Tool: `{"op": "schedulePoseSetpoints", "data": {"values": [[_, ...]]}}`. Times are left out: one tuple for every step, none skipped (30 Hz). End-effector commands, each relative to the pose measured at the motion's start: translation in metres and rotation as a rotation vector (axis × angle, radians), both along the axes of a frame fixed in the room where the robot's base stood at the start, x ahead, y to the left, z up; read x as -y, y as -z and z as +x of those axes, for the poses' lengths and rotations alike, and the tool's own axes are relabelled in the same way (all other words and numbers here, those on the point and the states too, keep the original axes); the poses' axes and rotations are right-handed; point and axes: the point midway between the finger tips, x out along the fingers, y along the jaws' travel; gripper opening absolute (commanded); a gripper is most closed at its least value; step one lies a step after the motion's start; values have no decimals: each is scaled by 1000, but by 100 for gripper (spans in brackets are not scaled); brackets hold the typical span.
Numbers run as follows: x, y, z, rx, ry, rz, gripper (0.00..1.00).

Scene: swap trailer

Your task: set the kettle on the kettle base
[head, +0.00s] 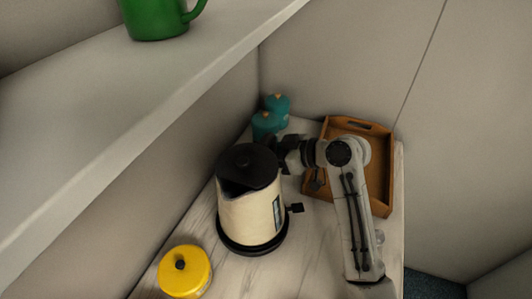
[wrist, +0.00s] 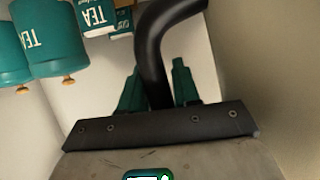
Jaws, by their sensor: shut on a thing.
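The kettle (head: 249,214) has a cream body and a black lid, and it stands about upright on the counter's left side in the head view. A black disc, seemingly the kettle base (head: 255,249), shows as a dark rim directly under it. I cannot tell whether a small gap is left between them. My gripper (wrist: 158,88) is shut on the kettle's black handle (wrist: 153,45), which runs between its green fingers in the wrist view. In the head view the arm reaches in from the right, and the fingertips are hard to make out.
A yellow lidded pot (head: 186,274) stands close in front of the kettle. Teal canisters (head: 265,124) stand behind it, against the wall. A shelf (head: 110,120) with a green mug (head: 154,20) overhangs at left.

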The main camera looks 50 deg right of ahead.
Motion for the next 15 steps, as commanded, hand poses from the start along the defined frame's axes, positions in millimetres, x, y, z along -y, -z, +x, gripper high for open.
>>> {"op": "schedulePoseSetpoints", "data": {"values": [[0,-3,1,8,1,4,0],[0,-3,1,8,1,4,0],[0,-2,1,8,1,4,0],[0,-1,1,8,1,4,0],[0,-1,1,8,1,4,0],[0,0,1,8,1,4,0],[0,0,1,8,1,4,0],[0,0,1,8,1,4,0],[0,1,1,7,1,3,0],[0,1,1,7,1,3,0],[0,2,1,7,1,3,0],[0,2,1,7,1,3,0],[0,3,1,8,1,2,0],[0,4,1,8,1,2,0],[0,4,1,7,0,2,0]]}}
